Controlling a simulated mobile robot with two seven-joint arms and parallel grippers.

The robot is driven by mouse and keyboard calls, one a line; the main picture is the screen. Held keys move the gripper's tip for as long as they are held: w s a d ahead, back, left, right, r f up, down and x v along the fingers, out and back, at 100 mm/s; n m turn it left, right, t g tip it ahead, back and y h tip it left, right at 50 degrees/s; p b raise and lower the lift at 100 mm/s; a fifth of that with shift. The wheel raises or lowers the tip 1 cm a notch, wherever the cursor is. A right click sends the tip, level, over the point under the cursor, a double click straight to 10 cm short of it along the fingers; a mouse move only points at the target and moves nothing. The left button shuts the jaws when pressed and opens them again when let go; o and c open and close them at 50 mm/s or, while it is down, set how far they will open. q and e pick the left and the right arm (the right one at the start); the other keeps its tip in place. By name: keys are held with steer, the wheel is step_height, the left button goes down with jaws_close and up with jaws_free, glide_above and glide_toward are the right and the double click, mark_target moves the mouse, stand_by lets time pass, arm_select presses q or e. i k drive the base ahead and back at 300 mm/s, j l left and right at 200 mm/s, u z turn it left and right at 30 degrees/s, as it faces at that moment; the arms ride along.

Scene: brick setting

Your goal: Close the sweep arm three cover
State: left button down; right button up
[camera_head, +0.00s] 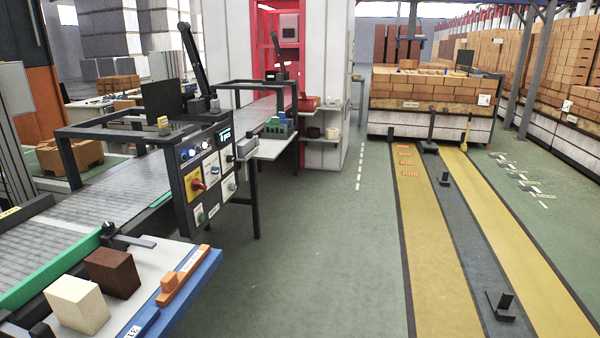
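Neither of my grippers shows in the head view. I cannot tell for certain which part is the sweep arm three cover. A dark control panel (207,172) with a red-and-yellow knob, several buttons and a small lit display stands beside the grey conveyor (120,190). A dark upright plate (162,102) rises behind the panel. A short black arm (125,238) sits at the conveyor's green side rail (60,268). Whether any of these is the cover, and whether it is open or shut, is not clear.
A cream brick (78,304), a dark brown brick (113,272) and an orange piece (183,277) lie on a blue-edged table (185,305) at lower left. Stacked bricks (420,88) stand at the back. Green floor (310,260) is open; black upright fittings (502,306) stand on the striped lane.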

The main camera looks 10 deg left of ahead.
mark_target(163, 98)
steer(key=i+l+u, duration=0.25)
steer(key=i+u, duration=0.15)
steer(key=i, duration=0.15)
steer(key=i+l+u, duration=0.4)
steer(key=i, duration=0.15)
